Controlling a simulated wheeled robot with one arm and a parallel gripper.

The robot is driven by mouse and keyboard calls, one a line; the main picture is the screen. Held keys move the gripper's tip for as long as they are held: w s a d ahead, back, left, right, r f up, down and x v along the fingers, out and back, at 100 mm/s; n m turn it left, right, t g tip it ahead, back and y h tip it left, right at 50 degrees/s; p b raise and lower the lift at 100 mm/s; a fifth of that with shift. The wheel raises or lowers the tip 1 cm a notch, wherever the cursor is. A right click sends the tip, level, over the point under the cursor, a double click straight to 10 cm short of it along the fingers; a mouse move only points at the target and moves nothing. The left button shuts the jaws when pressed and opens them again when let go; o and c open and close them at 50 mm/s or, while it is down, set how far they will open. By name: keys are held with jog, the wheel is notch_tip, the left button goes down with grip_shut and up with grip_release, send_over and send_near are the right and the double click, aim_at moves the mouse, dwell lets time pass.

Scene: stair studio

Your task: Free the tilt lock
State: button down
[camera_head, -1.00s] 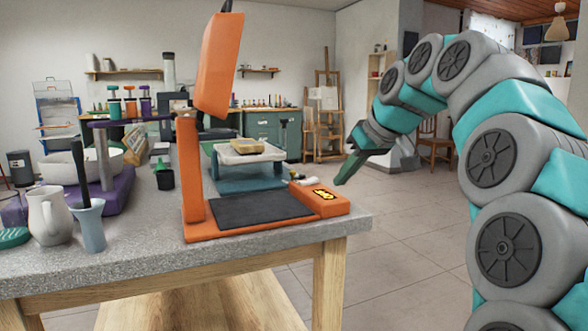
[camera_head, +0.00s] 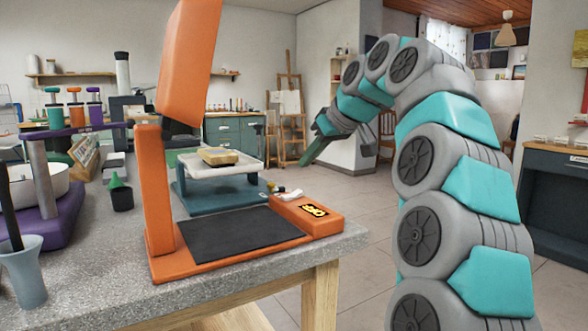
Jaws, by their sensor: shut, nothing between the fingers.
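An orange press-like stand (camera_head: 156,190) is on the grey stone counter, with a tilted orange upper part (camera_head: 190,60) raised above a flat black bed (camera_head: 240,234). An orange block with a dark yellow-marked label (camera_head: 314,210) is at the right end of its base. I cannot make out which part is the tilt lock. My gripper (camera_head: 303,162) has green fingers, is shut and empty, and hangs in the air up and right of the stand, apart from it.
A grey-blue stand with a white tray (camera_head: 190,165) and a yellow item is behind the press. A small white piece (camera_head: 291,193) lies near the orange block. A blue-grey cup (camera_head: 22,270) is at the left front of the counter (camera_head: 90,285). Open floor (camera_head: 345,205) lies to the right.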

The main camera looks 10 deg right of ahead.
aim_at(272, 184)
jog(key=x, duration=0.9)
jog(key=w, duration=0.1)
jog(key=w+a+f, duration=0.1)
jog(key=shift+w+a, duration=0.1)
jog(key=shift+w, duration=0.15)
jog(key=shift+w+a+f, duration=0.1)
jog(key=shift+w+a, duration=0.25)
jog(key=shift+w, duration=0.25)
jog(key=shift+w+a+f+m+h, duration=0.1)
jog(key=shift+a+m+h, duration=0.15)
jog(key=shift+m+h, duration=0.45)
jog(key=shift+m, duration=0.3)
jog(key=shift+w+a+m+t+h+p, duration=0.15)
jog(key=shift+a+m+t+h+p, duration=0.15)
jog(key=shift+m+h, duration=0.25)
jog(key=shift+w+a+p, duration=0.4)
jog(key=shift+w+a, duration=0.05)
jog(key=shift+a, duration=0.05)
jog(key=shift+w+a, duration=0.15)
